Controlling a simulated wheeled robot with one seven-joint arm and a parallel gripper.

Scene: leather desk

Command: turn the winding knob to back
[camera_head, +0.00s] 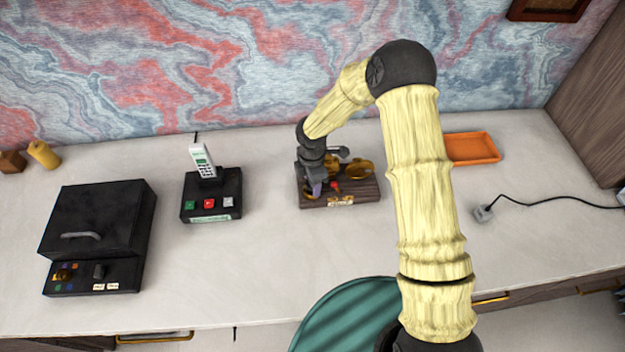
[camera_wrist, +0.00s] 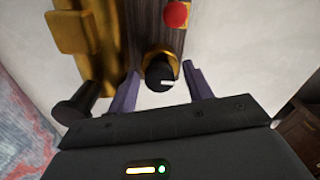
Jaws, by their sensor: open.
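The winding knob (camera_wrist: 156,73) is a round black knob with a white mark near its lower right side in the wrist view. It sits on a brass mount on a dark wooden base (camera_wrist: 148,25), which also shows in the head view (camera_head: 365,193). My gripper (camera_wrist: 160,72) is open, with one purple finger on each side of the knob. A gap shows between the knob and each finger. In the head view my gripper (camera_head: 314,188) is at the left end of the wooden base, and the knob is hidden there.
A red button (camera_wrist: 176,14) and brass parts (camera_wrist: 85,35) are close to my fingers. A phone on a black dock (camera_head: 212,195) and a black lidded box (camera_head: 97,225) stand left. An orange tray (camera_head: 473,148) lies right. Desk front is mostly clear.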

